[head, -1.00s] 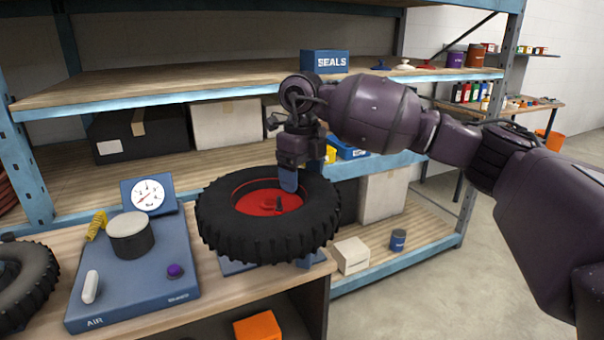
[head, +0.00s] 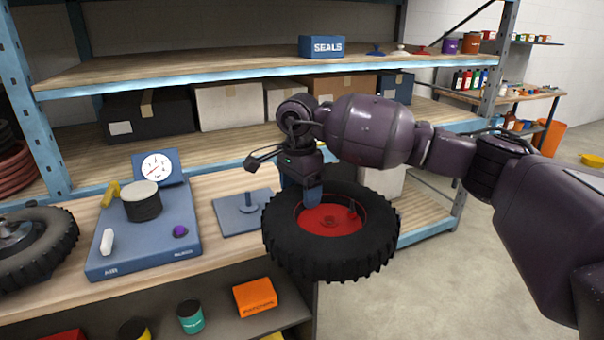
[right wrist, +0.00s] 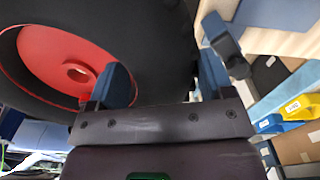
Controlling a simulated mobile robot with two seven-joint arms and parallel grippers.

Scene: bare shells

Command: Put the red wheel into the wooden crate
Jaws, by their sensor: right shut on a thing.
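The red wheel (head: 333,222), a red hub inside a thick black tyre, is held roughly flat, off the front right corner of the workbench. My right gripper (head: 311,198) is shut on its left rim, one blue finger inside the tyre by the hub. In the right wrist view the wheel (right wrist: 70,60) fills the upper left, its tyre between the two fingers (right wrist: 163,75). I see no wooden crate in either view. My left gripper is out of view.
The workbench (head: 225,187) holds a blue plate with a peg (head: 249,205), a blue air gauge unit (head: 145,240) and another tyre (head: 35,250). An orange box (head: 255,297) and cans sit on the shelf below. Shelving stands behind; the floor (head: 450,290) at right is clear.

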